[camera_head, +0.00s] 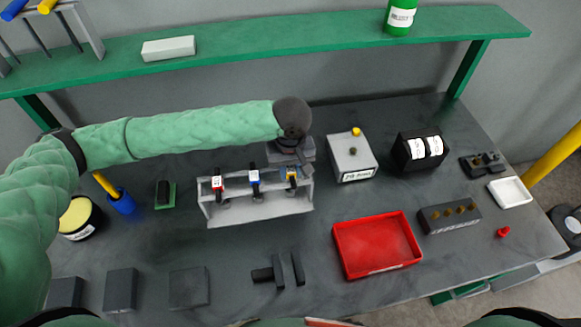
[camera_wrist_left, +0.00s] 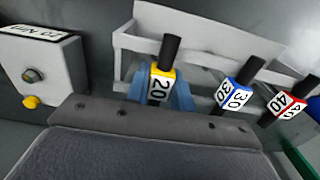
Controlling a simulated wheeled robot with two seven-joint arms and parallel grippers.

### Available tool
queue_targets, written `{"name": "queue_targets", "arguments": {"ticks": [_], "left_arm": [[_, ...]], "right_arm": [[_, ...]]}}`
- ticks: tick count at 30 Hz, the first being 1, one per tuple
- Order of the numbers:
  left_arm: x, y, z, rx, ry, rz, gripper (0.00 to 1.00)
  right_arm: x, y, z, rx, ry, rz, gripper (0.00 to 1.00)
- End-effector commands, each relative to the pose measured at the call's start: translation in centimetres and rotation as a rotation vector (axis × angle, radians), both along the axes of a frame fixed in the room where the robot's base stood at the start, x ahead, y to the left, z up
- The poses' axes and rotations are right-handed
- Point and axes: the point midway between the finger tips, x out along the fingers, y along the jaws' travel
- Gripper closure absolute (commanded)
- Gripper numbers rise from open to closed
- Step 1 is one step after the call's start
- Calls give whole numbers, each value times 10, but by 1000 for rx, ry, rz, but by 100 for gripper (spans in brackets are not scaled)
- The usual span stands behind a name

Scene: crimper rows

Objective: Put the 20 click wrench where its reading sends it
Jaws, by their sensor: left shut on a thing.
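The 20 click wrench, with a yellow collar (camera_head: 291,174), stands at the right end of a grey rack (camera_head: 262,208). In the left wrist view its label (camera_wrist_left: 159,88) reads 20 and its black handle (camera_wrist_left: 170,52) points up. My left gripper (camera_wrist_left: 160,98) is shut around the collar, a blue-grey finger on each side. In the head view the left wrist hides part of the wrench. A grey box (camera_head: 353,157) with a yellow button stands right of the rack; its label (camera_wrist_left: 32,33) appears to read 20 Nm. My right gripper is not in view.
The blue 30 wrench (camera_head: 254,177) and red 40 wrench (camera_head: 217,182) stand close by in the rack. A red tray (camera_head: 418,252), a dark block with brass studs (camera_head: 449,216) and a white dish (camera_head: 511,192) are on the right. A green shelf (camera_head: 250,37) spans the back.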

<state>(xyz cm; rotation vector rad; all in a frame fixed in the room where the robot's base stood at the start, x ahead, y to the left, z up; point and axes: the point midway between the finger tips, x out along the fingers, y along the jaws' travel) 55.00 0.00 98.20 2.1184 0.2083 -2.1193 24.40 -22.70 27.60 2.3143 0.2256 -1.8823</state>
Motion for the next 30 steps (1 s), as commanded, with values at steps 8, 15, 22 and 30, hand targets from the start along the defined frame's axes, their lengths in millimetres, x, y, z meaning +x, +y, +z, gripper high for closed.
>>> {"name": "queue_targets", "arguments": {"ticks": [8,15,22,30], "left_arm": [[0,0,-2,-1,-1,0,100],[0,0,-4,0,0,0,57],[0,0,-4,-1,0,0,55],[1,-1,7,-3,-2,1,55]], "right_arm": [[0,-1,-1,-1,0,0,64],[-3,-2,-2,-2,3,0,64],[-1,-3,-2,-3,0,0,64],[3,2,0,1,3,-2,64]]}}
